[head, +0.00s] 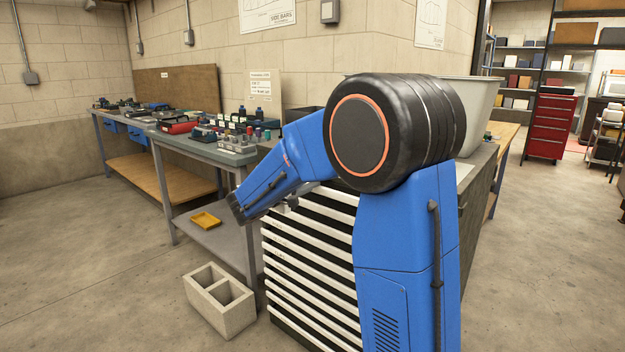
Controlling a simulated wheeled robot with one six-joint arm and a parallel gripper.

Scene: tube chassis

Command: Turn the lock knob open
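A drawer cabinet (300,262) with several white drawer fronts stands in the middle, partly hidden behind my blue arm. I cannot make out a lock knob on it for certain. A small dark grey piece shows at the cabinet's upper left, under my forearm. I cannot tell whether it is the knob or part of my gripper. My forearm reaches left and down in front of the cabinet's top left corner and ends in a dark part. My gripper's fingers cannot be made out, so their opening and any contact are unclear.
A concrete block (220,299) stands on the floor left of the cabinet. A grey bin (482,108) stands behind my arm. A red tool chest (550,127) is far right.

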